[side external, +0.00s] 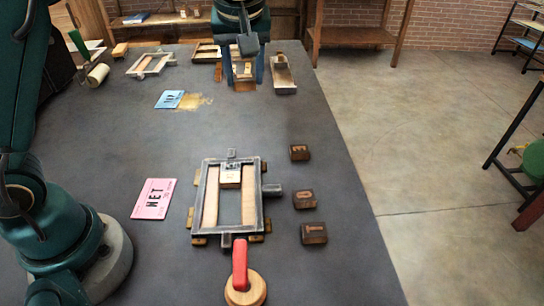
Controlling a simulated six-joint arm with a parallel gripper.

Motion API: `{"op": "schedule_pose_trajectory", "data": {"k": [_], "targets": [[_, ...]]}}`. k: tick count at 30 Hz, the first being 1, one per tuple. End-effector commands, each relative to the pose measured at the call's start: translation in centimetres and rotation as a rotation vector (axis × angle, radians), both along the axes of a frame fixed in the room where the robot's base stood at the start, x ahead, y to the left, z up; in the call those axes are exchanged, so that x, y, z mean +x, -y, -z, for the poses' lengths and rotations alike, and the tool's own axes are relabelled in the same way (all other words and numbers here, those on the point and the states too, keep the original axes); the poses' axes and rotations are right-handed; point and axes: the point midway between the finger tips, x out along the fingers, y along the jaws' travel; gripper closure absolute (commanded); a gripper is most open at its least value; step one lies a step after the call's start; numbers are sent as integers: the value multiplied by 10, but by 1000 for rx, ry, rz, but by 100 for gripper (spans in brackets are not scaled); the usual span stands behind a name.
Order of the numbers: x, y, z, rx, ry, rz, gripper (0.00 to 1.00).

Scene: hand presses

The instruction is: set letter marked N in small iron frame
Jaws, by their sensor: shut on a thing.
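My gripper (245,78) is at the back of the table, its two blue fingers pointing down and shut on a small, pale and brown wooden piece (244,72). No letter can be read on that piece. A grey iron frame (200,200) lies flat in the foreground, with wooden strips along its inner sides. A pale letter block (230,178) sits inside it near the far end, with bare space below it. A smaller-looking iron frame (150,64) lies at the back left. Which frame the task calls small is not clear. My gripper is well behind the foreground frame.
A pink card (153,199) reading NET lies left of the foreground frame. Dark letter blocks (299,152), (305,199) and (313,233) stand to its right. A red-handled round wooden tool (245,287) stands in front. A blue card (169,99) and a tray (284,75) lie further back.

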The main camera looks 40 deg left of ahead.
Motion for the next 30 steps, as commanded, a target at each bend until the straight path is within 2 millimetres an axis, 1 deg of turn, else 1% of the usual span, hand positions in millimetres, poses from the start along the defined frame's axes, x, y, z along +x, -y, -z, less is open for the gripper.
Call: {"op": "schedule_pose_trajectory", "data": {"k": [1, 3, 7, 11, 15, 19, 24, 27, 30], "targets": [[-8, -10, -9, 0, 6, 20, 100], [-20, -19, -18, -1, 7, 67, 100], [-42, -33, -31, -1, 7, 182, 100], [-66, -39, -38, -1, 8, 340, 100], [-82, -33, -36, -3, 4, 531, 100], [-87, -25, -30, -3, 2, 683, 100], [-86, -22, -29, -1, 2, 790, 100], [-85, -22, -29, -1, 2, 805, 100], [-84, -23, -29, 0, 1, 766, 100]]}}
